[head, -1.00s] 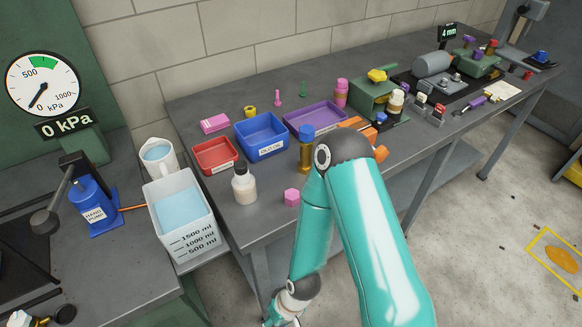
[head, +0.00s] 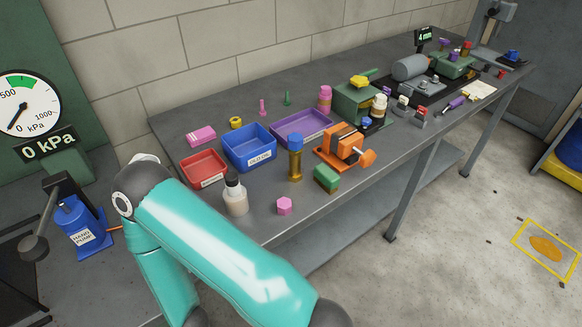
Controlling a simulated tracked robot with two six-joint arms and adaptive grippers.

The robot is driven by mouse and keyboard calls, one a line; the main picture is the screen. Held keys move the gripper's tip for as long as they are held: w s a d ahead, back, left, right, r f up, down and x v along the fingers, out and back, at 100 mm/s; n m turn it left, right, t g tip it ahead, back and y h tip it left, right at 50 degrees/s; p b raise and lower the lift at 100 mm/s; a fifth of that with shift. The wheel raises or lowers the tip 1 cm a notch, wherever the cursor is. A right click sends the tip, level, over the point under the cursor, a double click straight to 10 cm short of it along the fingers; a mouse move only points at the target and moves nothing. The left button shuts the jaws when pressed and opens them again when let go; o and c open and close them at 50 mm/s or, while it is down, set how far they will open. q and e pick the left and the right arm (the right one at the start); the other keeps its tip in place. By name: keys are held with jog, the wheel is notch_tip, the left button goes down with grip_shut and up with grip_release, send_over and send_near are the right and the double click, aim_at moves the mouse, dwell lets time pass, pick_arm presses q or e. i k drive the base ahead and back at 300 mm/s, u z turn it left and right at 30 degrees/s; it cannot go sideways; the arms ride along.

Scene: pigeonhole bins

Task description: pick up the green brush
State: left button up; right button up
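A small green block-shaped item (head: 326,178), which appears to be the green brush, lies on the near edge of the grey workbench (head: 380,160). It has a paler band along its side; bristles cannot be made out. It sits in front of the orange vise (head: 343,148) and right of the pink hexagonal piece (head: 284,206). Nothing is holding it. A teal arm of mine crosses the lower left of the head view, left of the brush. Neither gripper shows in the head view.
A blue-capped brass cylinder (head: 295,160) and a white bottle (head: 235,196) stand near the front edge. Red (head: 205,168), blue (head: 249,148) and purple (head: 301,128) bins lie behind. A green machine (head: 360,103) stands beyond the vise.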

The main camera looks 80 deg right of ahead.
aim_at(326, 178)
jog(key=z, duration=0.05)
jog(key=k, duration=1.6)
jog(key=z, duration=0.9)
jog(key=i, duration=0.65)
